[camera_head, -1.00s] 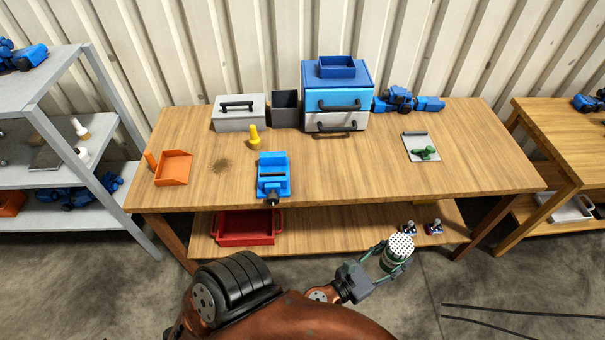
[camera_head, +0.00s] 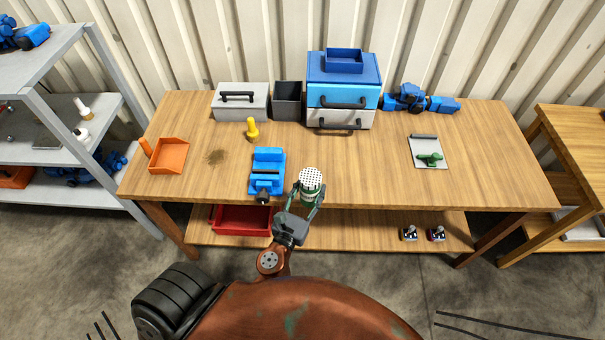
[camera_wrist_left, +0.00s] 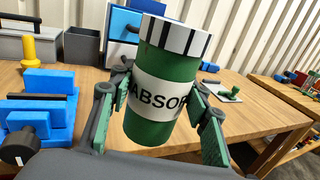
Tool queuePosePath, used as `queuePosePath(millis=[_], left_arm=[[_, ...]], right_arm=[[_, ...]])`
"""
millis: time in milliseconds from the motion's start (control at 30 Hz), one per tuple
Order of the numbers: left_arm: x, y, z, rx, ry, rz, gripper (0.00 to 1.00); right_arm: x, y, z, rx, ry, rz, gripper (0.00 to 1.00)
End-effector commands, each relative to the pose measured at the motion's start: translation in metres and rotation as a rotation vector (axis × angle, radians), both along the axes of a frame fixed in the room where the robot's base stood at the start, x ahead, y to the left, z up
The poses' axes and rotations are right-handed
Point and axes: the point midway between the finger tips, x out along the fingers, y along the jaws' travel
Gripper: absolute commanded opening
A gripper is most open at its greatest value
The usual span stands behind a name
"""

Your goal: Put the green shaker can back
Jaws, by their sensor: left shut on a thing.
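The green shaker can (camera_head: 308,197) has a white perforated lid and a white label reading "ABSOR". My left gripper (camera_head: 307,190) is shut on it, with one finger on each side of the can. In the head view the can is at the table's front edge, just right of the blue vise. In the left wrist view the can (camera_wrist_left: 170,65) is roughly upright, slightly tilted, between the green finger pads, lid up. Whether it touches the table cannot be told. My right gripper is not in view.
The wooden table (camera_head: 360,180) is clear behind and right of the can. The blue vise (camera_head: 267,172) stands close left. A yellow object (camera_head: 252,130), an orange dustpan (camera_head: 168,156), a grey box (camera_head: 241,101), a blue drawer unit (camera_head: 343,80) and a clipboard (camera_head: 426,153) lie around.

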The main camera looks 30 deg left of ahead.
Motion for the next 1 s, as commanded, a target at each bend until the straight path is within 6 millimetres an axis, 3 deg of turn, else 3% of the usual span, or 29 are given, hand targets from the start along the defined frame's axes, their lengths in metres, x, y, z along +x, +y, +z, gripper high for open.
queuePosePath(millis=[100, 233, 367, 633, 800, 1000], left_arm=[[0.013, 0.036, 0.009, -0.005, -0.001, 0.088, 0.10], [0.023, 0.056, 0.007, -0.009, 0.005, 0.135, 0.10], [0.045, 0.064, -0.004, -0.009, 0.005, 0.142, 0.10], [0.107, 0.080, -0.034, -0.011, 0.006, 0.139, 0.10], [0.131, 0.087, -0.069, -0.010, 0.008, 0.140, 0.10], [0.144, 0.091, -0.083, -0.011, 0.007, 0.139, 0.10]], right_arm=[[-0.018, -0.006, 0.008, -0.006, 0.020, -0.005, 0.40], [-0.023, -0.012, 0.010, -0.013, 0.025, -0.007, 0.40], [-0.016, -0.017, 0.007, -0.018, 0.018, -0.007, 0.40], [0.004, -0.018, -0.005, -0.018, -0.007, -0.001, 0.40], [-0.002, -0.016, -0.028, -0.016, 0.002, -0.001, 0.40], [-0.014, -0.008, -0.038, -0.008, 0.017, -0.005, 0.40]])
